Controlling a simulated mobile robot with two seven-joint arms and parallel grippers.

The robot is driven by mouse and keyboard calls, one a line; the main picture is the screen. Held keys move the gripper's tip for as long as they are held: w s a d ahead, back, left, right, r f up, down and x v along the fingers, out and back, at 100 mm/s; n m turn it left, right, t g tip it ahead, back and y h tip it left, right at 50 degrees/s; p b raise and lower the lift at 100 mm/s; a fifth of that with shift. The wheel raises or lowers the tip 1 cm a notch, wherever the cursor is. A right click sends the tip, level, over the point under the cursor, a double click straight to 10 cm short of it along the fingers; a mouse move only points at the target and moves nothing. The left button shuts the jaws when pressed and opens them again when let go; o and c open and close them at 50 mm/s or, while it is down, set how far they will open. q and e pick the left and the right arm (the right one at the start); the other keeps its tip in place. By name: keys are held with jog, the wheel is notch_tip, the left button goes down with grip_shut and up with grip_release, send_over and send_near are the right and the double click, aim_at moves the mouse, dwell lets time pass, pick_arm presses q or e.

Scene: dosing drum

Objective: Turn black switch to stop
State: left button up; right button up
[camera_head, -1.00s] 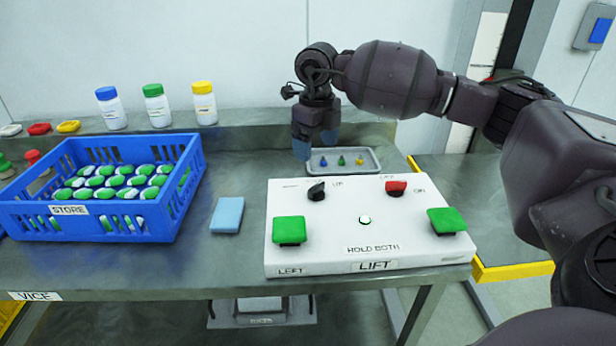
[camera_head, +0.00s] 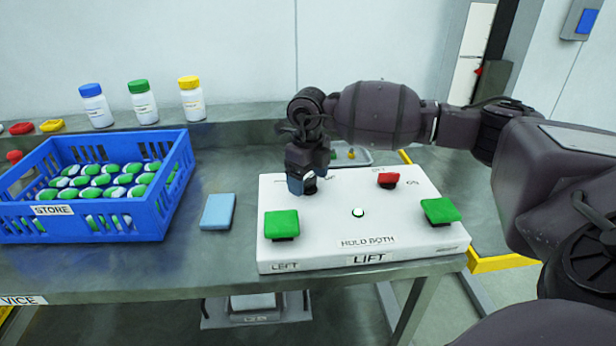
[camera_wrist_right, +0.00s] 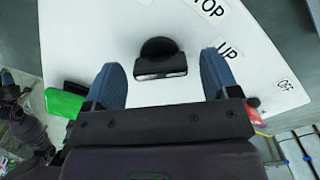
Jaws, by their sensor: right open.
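The black switch (camera_wrist_right: 160,58) is on the white LIFT control box (camera_head: 330,228). In the right wrist view it lies ahead of and between the two blue fingertips of my right gripper (camera_wrist_right: 162,84), which are apart and not touching it. The words "UP" and a partly cut-off "TOP" are printed to the right of the switch there. In the head view my right gripper (camera_head: 302,184) is over the box's back left part and mostly hides the switch. My left gripper is not in view.
The box also carries a red switch (camera_head: 388,180), a left green button (camera_head: 282,224), a right green button (camera_head: 440,211) and a small lit lamp (camera_head: 358,212). A grey tray (camera_head: 365,158) is behind.

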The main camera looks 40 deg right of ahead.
jog(key=c, duration=0.9)
